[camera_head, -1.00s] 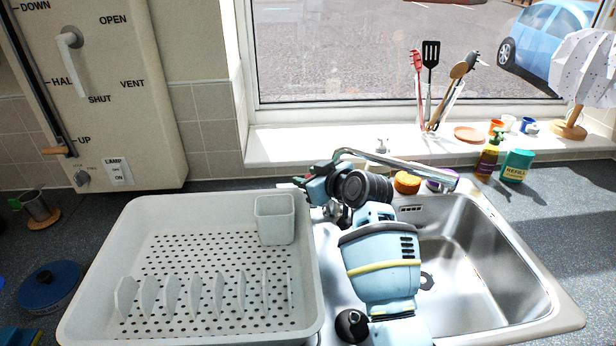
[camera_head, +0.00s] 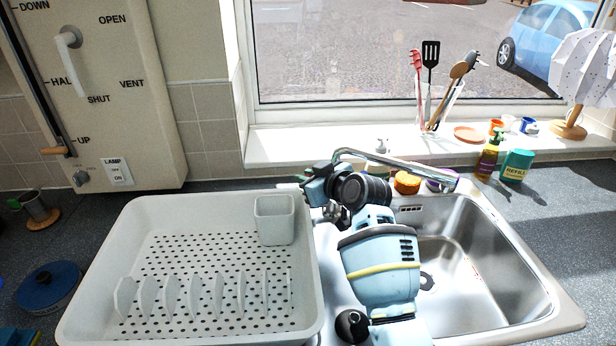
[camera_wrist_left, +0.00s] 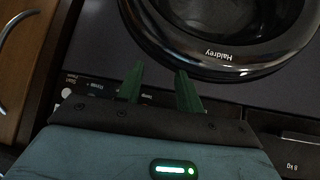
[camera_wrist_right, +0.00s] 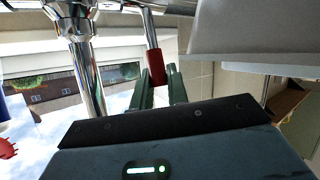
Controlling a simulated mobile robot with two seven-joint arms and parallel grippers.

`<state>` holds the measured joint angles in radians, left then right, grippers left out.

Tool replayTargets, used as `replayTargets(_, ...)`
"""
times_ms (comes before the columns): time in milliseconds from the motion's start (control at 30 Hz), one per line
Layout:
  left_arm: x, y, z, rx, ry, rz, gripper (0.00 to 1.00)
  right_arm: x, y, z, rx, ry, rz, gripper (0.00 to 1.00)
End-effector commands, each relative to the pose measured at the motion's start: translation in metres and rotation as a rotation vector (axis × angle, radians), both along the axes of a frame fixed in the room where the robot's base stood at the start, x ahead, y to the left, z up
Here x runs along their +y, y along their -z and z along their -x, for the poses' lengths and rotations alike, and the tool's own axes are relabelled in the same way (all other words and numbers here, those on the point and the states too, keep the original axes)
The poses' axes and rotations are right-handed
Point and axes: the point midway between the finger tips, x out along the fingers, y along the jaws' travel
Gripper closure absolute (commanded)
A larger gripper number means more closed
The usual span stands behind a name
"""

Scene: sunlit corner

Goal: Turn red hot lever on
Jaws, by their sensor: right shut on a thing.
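The red hot lever (camera_wrist_right: 156,66) is a red grip on a thin chrome stem in the right wrist view. My right gripper (camera_wrist_right: 161,78) is shut on it, with its green fingers at the red grip. The chrome tap (camera_wrist_right: 88,65) stands beside it, and its spout (camera_head: 395,165) reaches over the sink in the head view. There my right gripper (camera_head: 307,180) is behind the sink's left end, and my own wrist hides the lever. My left gripper (camera_wrist_left: 158,72) is open and empty in the left wrist view, low by a washing machine.
A white dish rack (camera_head: 185,200) stands left of the steel sink (camera_head: 500,260). An orange sponge (camera_head: 406,183) lies behind the sink, with bottles (camera_head: 515,165) to the right. The washing machine door (camera_wrist_left: 220,40) is close to my left gripper.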

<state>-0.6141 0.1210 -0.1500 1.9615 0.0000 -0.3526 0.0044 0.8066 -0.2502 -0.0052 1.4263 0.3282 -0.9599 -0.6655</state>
Motion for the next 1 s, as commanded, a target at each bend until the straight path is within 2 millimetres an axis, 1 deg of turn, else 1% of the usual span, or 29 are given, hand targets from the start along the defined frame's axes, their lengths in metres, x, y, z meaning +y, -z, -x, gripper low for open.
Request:
replayTargets(33, 0.0000, 0.0023, 0.0019, 0.006, 0.000, 0.000, 0.64, -0.0019, 0.0049, 0.0023, -0.022, 0.003, 0.003, 1.00)
replayTargets(200, -0.0001, 0.0042, 0.0037, 0.010, 0.000, 0.001, 0.64, -0.0011, 0.0054, 0.0084, -0.088, 0.002, 0.002, 1.00)
replayTargets(500, -0.0008, -0.0001, 0.0007, 0.001, 0.000, 0.003, 0.64, -0.0007, 0.0045, 0.0090, -0.094, 0.001, 0.000, 1.00)
replayTargets(533, -0.0008, 0.0000, 0.0007, 0.001, 0.000, 0.003, 0.64, -0.0007, 0.0045, 0.0090, -0.094, 0.001, 0.000, 0.80)
replayTargets(667, -0.0008, 0.0002, 0.0008, 0.001, 0.000, 0.003, 0.64, -0.0005, 0.0043, 0.0090, -0.094, 0.001, 0.000, 0.63)
replayTargets(1000, -0.0005, 0.0013, 0.0016, 0.004, 0.000, 0.002, 0.64, 0.0003, 0.0028, 0.0074, -0.083, 0.000, 0.000, 0.62)
